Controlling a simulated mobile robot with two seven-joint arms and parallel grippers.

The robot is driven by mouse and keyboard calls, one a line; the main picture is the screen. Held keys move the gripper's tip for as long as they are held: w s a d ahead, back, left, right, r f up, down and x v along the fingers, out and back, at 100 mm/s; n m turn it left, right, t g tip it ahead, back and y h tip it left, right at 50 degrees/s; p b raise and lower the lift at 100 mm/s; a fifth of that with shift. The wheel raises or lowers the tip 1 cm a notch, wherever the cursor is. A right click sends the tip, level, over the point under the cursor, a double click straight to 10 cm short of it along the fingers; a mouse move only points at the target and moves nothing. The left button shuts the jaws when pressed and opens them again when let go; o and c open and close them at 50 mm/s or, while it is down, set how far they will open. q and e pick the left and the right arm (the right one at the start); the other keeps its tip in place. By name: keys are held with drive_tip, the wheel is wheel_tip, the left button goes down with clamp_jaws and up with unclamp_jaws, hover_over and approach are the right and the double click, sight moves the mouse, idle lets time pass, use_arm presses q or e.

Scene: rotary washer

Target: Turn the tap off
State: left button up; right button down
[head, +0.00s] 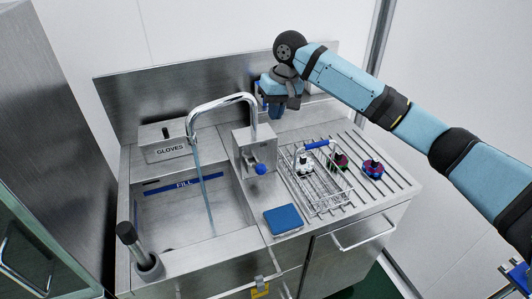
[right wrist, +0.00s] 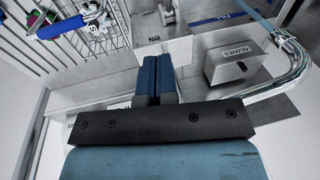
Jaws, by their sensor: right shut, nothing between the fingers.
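The tap is a chrome gooseneck (head: 222,99) rising from a steel box (head: 243,148) at the sink's right side. A lever with a blue knob (head: 261,169) sticks out of the box's front. A pale blue stream of water (head: 203,190) runs from the spout into the sink basin (head: 170,215). My right gripper (head: 277,114) is shut and empty. It is behind and a little right of the tap box, fingers downward, apart from the lever. In the right wrist view its closed blue fingers (right wrist: 157,75) show, with the chrome spout (right wrist: 294,62) at the right. My left gripper is not in view.
A wire basket with a blue handle (head: 318,144) stands on the ribbed drainboard, right of the tap. It holds small parts, and a red and blue part (head: 372,168) lies beside it. A blue pad (head: 283,219) lies in front. A gloves box (head: 165,145) is left of the tap.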

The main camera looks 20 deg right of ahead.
drive_tip(key=shift+r, duration=0.15)
hover_over(258, 169)
drive_tip(key=w+d, duration=0.4)
wheel_tip(258, 169, down, 10)
drive_tip(key=shift+s+a+f+p, duration=0.3)
drive_tip(key=shift+s+f, duration=0.2)
drive_tip(key=shift+f, duration=0.25)
drive_tip(key=shift+s+a+f+p, duration=0.3)
drive_tip(key=shift+s+f, duration=0.15)
drive_tip(key=shift+f, duration=0.25)
